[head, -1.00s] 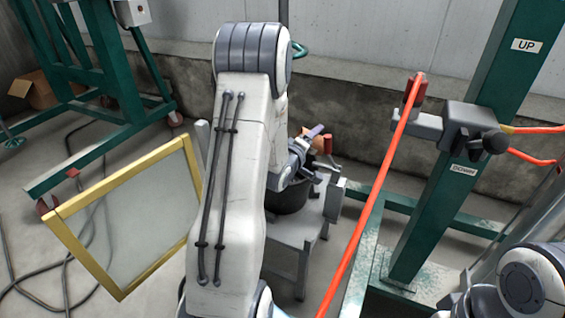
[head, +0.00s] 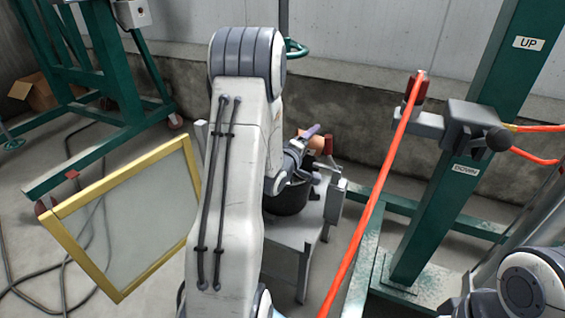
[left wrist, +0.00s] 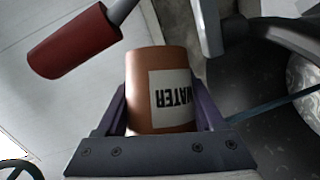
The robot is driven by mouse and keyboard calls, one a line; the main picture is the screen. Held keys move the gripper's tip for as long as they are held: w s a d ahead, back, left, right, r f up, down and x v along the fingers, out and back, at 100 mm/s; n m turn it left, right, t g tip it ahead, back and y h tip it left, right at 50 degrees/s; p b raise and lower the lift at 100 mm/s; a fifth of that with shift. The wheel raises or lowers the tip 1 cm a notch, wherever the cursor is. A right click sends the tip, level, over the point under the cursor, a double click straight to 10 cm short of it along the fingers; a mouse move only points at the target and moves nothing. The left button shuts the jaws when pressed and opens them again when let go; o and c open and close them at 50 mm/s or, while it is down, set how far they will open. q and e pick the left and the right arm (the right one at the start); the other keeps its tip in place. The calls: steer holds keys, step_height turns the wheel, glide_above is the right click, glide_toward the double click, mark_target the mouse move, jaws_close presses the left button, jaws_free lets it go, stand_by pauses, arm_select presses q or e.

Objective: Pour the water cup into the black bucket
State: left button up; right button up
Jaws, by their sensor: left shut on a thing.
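The water cup (left wrist: 158,62) is orange-brown with a white "WATER" label, and its label reads upside down in the left wrist view. My left gripper (left wrist: 161,112) is shut on it, with purple fingers on both sides. In the head view the cup (head: 316,144) and the left gripper (head: 307,138) are small and partly behind my arm. They are above and slightly right of the black bucket (head: 289,199), which my arm partly covers. I cannot tell the cup's exact tilt or its contents. My right gripper is out of view.
The bucket stands on a grey stand (head: 290,235). A red-ended grey handle (left wrist: 72,52) is close to the cup. A yellow-framed screen (head: 120,220) leans at left. An orange hose (head: 375,205) and a green post (head: 440,210) are at right.

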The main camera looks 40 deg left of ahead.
arm_select(q)
steer(key=shift+s+a+r+n, duration=0.25)
steer(key=shift+s+a+n, duration=0.15)
steer(key=shift+a+n, duration=0.1)
stand_by(0.3)
steer(key=shift+t, duration=0.3)
